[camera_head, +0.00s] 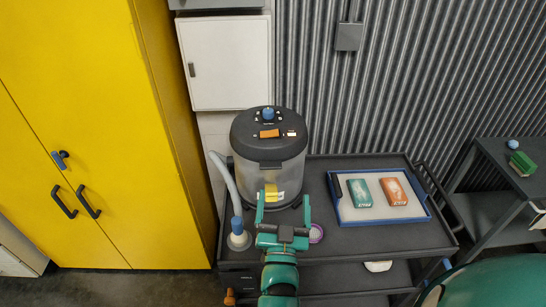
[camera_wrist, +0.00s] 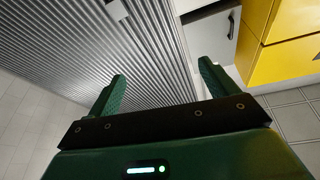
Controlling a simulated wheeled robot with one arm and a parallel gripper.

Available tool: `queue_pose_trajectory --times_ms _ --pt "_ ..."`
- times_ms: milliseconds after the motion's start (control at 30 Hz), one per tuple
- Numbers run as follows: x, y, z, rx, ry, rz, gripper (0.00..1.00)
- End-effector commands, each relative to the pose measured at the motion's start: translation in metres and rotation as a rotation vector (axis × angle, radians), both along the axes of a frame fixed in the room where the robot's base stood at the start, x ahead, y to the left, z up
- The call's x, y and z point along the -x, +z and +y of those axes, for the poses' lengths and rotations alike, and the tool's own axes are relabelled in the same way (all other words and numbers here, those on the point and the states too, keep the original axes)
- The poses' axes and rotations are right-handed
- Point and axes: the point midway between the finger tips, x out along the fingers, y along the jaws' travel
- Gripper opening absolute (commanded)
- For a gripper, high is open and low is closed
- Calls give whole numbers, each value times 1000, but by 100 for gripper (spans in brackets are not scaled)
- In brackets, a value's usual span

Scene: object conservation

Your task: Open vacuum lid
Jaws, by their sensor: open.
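The vacuum (camera_head: 252,178) is a clear cylinder standing on the dark cart, at the centre of the head view. Its black lid (camera_head: 267,133) sits on top and is closed, with a blue knob (camera_head: 268,114) and an orange switch. A yellow tag (camera_head: 271,191) is on its front. My gripper (camera_head: 283,202) is green, open and empty, in front of the vacuum's lower body and below the lid. In the wrist view, my two fingers (camera_wrist: 160,85) are spread with nothing between them; the vacuum does not show there.
A hose (camera_head: 225,177) runs down the vacuum's left side to a nozzle (camera_head: 239,238). A blue-rimmed tray (camera_head: 381,222) with a green box (camera_head: 359,192) and an orange box (camera_head: 394,191) lies right on the cart (camera_head: 318,173). Yellow cabinets (camera_head: 105,120) stand left; a corrugated wall is behind.

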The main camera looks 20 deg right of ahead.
Motion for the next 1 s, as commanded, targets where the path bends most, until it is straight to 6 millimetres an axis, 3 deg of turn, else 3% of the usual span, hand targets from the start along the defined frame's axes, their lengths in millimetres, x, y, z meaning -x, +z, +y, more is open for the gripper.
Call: queue_pose_trajectory --times_ms 200,333,533,1000 --pt "-20 -62 10 44 59 293 85" --pt "-23 -80 16 52 85 367 85" --pt "-33 -85 15 64 86 377 85" --pt "-81 -81 -1 65 82 377 85"
